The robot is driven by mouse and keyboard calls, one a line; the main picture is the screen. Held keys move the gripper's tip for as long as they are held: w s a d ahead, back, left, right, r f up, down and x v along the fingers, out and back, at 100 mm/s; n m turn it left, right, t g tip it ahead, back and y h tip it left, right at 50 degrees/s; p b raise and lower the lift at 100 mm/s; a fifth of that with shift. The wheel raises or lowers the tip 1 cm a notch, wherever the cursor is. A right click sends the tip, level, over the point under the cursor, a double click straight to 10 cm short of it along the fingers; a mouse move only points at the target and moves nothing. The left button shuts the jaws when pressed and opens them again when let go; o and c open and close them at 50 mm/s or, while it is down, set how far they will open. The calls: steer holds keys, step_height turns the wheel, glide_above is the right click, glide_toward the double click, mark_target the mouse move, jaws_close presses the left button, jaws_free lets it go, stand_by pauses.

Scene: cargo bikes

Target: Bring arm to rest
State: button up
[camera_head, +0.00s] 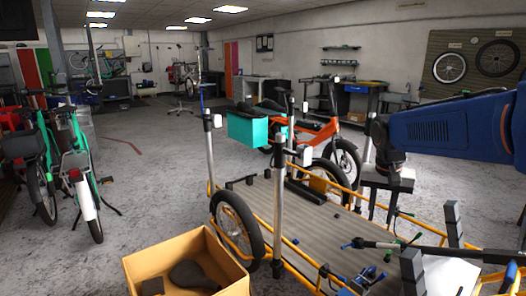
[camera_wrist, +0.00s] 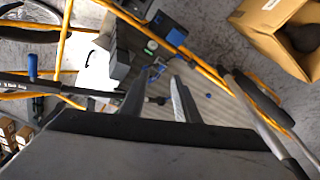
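My blue arm (camera_head: 445,130) reaches in from the right in the head view. My gripper (camera_head: 381,212) hangs from its end, pointing down above the grey slatted deck (camera_head: 320,228) of a yellow-framed cargo bike. In the wrist view my gripper (camera_wrist: 158,84) shows two dark fingers set apart, with only the deck and a few small parts seen beyond the gap. Nothing is held between them. The height of the fingertips over the deck is hard to judge.
A cardboard box (camera_head: 150,262) holding a dark saddle (camera_head: 194,275) stands at the front left. An orange bike (camera_head: 318,135) with a teal box (camera_head: 247,131) is behind the deck. Green bikes (camera_head: 75,160) stand at left. Open floor (camera_head: 150,170) lies between.

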steer(key=s+a+f+n+t, duration=0.1)
steer(key=s+a+f+n, duration=0.1)
steer(key=s, duration=1)
steer(key=s+a+f+n+t+y, duration=0.1)
steer(key=s+a+f+n+t, duration=0.1)
steer(key=s, duration=1)
step_height(320, 180, down, 2)
steer(key=shift+s+a+f+n, duration=0.15)
steer(key=shift+a+n, duration=0.1)
steer(key=shift+n, duration=0.45)
